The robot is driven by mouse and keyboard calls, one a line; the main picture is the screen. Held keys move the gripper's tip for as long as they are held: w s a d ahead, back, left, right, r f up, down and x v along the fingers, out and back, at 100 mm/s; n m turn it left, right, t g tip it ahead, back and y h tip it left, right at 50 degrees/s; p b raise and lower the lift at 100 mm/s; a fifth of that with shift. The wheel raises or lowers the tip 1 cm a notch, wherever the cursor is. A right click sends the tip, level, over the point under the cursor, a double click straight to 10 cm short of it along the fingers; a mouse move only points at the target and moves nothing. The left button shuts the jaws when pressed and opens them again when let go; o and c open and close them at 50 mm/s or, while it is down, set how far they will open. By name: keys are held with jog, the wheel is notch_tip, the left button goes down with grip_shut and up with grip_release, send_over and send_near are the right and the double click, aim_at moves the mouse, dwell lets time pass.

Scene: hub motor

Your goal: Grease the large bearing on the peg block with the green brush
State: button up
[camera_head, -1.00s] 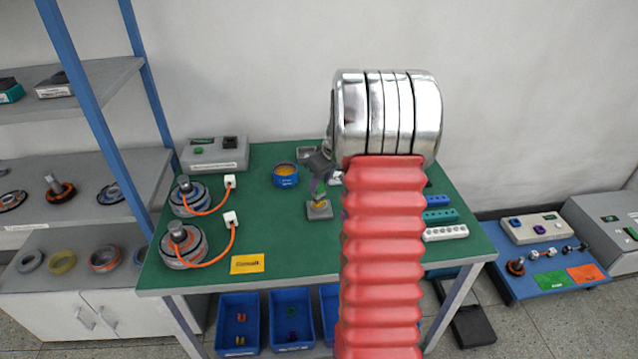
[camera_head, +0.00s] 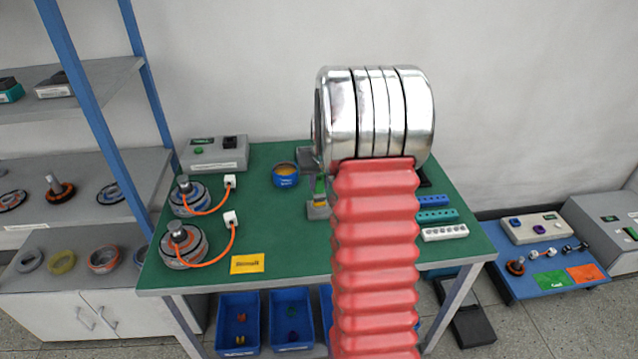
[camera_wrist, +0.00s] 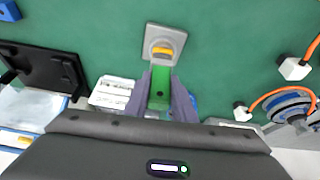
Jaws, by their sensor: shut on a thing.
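The grey peg block (camera_head: 317,211) stands on the green table, partly hidden behind my arm. It also shows at the top middle of the wrist view (camera_wrist: 149,40). The brush also shows in the head view (camera_head: 319,184), just above the block. The brush's end is close to the bearing; I cannot tell whether they touch. In the head view my fingers are mostly hidden.
A blue pot with orange contents (camera_head: 286,176) stands left of the block. Two hub motors (camera_head: 183,244) with orange cables are on the table's left. Blue, teal and white hole blocks (camera_head: 445,233) lie at the right. The front middle of the table is clear.

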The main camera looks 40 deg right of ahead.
jog(key=shift+f+m+g+h, duration=0.15)
jog(key=shift+m+g+h, duration=0.15)
jog(key=shift+m, duration=0.7)
jog(key=shift+s+n, duration=0.1)
jog(key=shift+n, duration=0.5)
jog(key=shift+n+t+y, duration=0.4)
jog(key=shift+n+y, duration=0.2)
jog(key=shift+n, duration=0.7)
jog(key=shift+n+y, duration=0.8)
jog(key=shift+n, duration=1.2)
jog(key=shift+r, duration=2.65)
